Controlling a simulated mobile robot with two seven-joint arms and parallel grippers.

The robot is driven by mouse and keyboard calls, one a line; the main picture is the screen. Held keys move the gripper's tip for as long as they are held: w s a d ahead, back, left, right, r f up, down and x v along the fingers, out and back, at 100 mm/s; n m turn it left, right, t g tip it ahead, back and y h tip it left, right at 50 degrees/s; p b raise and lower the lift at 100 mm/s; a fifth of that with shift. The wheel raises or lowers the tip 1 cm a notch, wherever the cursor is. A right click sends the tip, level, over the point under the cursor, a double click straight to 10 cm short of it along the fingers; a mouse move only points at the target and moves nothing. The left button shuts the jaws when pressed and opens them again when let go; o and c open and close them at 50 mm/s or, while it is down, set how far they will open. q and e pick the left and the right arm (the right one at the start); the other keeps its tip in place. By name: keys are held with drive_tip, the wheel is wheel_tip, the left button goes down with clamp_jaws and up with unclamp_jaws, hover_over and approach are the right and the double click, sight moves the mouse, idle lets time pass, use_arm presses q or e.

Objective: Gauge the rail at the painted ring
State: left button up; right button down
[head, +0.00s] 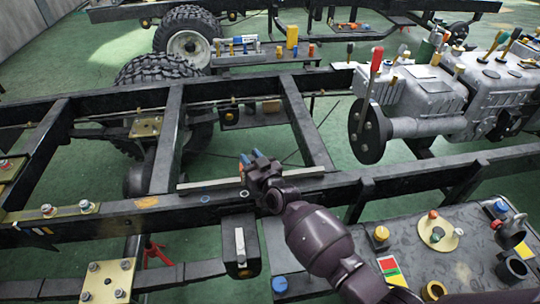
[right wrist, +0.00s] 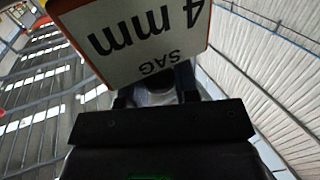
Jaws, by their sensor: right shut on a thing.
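The black chassis rail (head: 400,182) crosses the head view. A small pale ring (head: 245,194) is painted on it, with a bluish round mark (head: 205,197) and an orange patch (head: 147,202) to the left. A long grey bar (head: 200,184) lies along the rail's far edge. My right gripper (head: 254,162) is over the rail just beyond the pale ring, shut on a gauge; bluish parts show at its fingertips. In the right wrist view the fingers (right wrist: 154,95) have a greyish part between them. A white card (right wrist: 140,35) there reads "4 mm SAG", upside down. My left gripper is out of view.
A grey engine block (head: 430,95) with upright tools stands at upper right. Crossmembers (head: 305,125) and tyres lie beyond the rail.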

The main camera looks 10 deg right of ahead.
sight(241, 166)
drive_tip(key=shift+a, duration=1.6)
drive_tip(key=c, duration=0.9)
unclamp_jaws()
drive_tip(key=shift+s+d, duration=0.1)
drive_tip(key=p+v, duration=0.2)
drive_tip(key=v, duration=0.8)
drive_tip(key=shift+s, duration=0.25)
drive_tip(key=shift+d+f, duration=0.1)
